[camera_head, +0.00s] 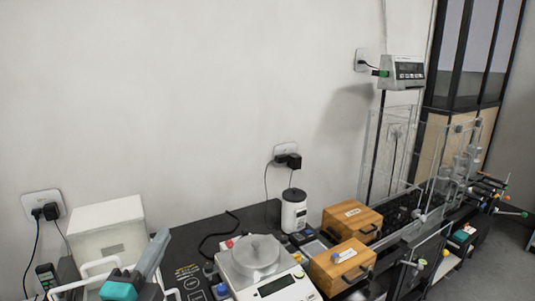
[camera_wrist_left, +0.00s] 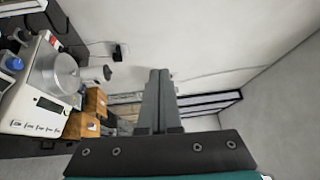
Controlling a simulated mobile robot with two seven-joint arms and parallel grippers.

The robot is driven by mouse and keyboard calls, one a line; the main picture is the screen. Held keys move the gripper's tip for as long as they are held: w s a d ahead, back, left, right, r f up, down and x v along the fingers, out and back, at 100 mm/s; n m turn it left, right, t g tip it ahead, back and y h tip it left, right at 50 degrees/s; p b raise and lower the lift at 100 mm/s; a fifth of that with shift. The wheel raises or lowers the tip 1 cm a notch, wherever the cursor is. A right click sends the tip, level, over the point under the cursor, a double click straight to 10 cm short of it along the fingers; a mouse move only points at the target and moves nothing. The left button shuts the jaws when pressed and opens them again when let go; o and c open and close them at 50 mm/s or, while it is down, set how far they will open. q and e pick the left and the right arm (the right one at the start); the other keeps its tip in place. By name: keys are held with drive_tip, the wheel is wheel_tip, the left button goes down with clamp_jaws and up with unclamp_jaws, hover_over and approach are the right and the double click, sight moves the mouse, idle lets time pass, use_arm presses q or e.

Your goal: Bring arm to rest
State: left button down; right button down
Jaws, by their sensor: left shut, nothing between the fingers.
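My left gripper (camera_head: 160,238) shows at the bottom left of the head view, its grey fingers above a teal body. In the left wrist view its two long grey fingers (camera_wrist_left: 159,76) lie together, shut and empty. The fingers are apart from the table's objects, in front of the wall and to the left of the scale. My right gripper is in neither view.
A white scale (camera_head: 270,283) with a round pan stands on the black table, right of my gripper. Two wooden boxes (camera_head: 352,220) and a white jar (camera_head: 294,212) stand further right. A white box (camera_head: 108,232) is behind my gripper.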

use_arm(q)
drive_tip(key=s+a+f+n+g+y, duration=0.25)
drive_tip(key=f+n+g, duration=0.35)
drive_tip(key=f, duration=0.4)
drive_tip(key=s+d+f+n+g+h, duration=0.1)
drive_tip(key=s+d+f+n+g, duration=0.1)
drive_tip(key=s+f+n+g, duration=0.5)
drive_tip(key=s+d+f+n+g, duration=0.2)
drive_tip(key=s+f+n+g, duration=0.1)
drive_tip(key=s+f, duration=0.75)
drive_tip(key=s+f+g+b, duration=0.1)
drive_tip(key=s+f+b, duration=0.15)
drive_tip(key=f, duration=1.05)
drive_tip(key=s+f+b, duration=0.2)
drive_tip(key=f+b, duration=0.1)
drive_tip(key=f, duration=0.9)
drive_tip(key=s+a+f+b, duration=0.1)
drive_tip(key=s+f+b, duration=0.1)
drive_tip(key=s+f, duration=0.5)
drive_tip(key=s+a+f+g+b, duration=0.1)
drive_tip(key=s+f+b, duration=0.1)
drive_tip(key=s+f, duration=0.6)
wheel_tip(320, 180, down, 5)
drive_tip(key=shift+s+a+r+g, duration=0.15)
drive_tip(key=shift+g, duration=0.15)
